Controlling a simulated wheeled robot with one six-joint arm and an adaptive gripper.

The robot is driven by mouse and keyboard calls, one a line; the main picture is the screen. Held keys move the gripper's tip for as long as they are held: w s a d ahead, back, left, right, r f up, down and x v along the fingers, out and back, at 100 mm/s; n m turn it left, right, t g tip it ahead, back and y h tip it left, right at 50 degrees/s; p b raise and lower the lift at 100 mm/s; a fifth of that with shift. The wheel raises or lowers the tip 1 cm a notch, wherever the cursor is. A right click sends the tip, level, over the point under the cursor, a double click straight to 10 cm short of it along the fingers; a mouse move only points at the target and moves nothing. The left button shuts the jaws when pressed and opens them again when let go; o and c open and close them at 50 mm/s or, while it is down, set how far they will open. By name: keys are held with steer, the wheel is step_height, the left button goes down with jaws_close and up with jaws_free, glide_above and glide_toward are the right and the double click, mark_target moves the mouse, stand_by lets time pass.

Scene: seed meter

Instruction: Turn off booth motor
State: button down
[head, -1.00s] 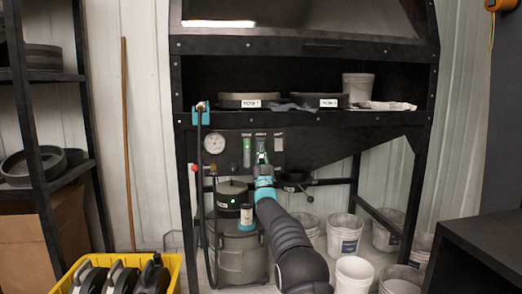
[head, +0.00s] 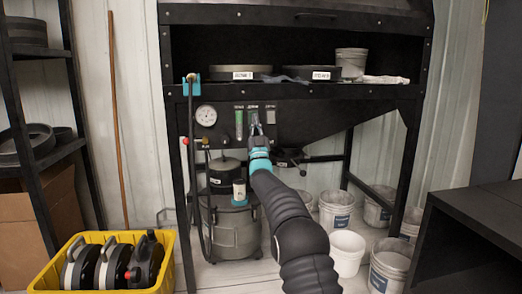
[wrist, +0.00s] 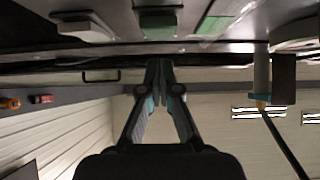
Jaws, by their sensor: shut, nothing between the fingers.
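The booth's dark panel (head: 300,118) carries a row of small labelled fittings. The left one is a green-lit strip (head: 239,124); the right one is a pale plate (head: 270,116). My gripper (head: 256,130) is shut and empty, raised in front of the panel and covering most of the middle fitting. In the wrist view my closed fingertips (wrist: 159,68) point up at the panel's edge, below the green strip (wrist: 214,26), a middle plate (wrist: 156,22) and a pale plate (wrist: 85,27). I cannot tell whether they touch anything. Which fitting is the motor switch is unclear.
A round gauge (head: 206,115) and a hose hang left of the fittings. A dark canister (head: 236,232) stands below. A yellow crate (head: 168,275) is at lower left, white buckets (head: 347,252) on the floor at right, and a black bench (head: 470,215) at far right.

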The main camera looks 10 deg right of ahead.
steer(key=s+f, duration=0.6)
steer(key=s, duration=0.3)
steer(key=shift+s+d+b, duration=0.15)
steer(key=shift+s+b, duration=0.2)
steer(key=shift+b, duration=0.1)
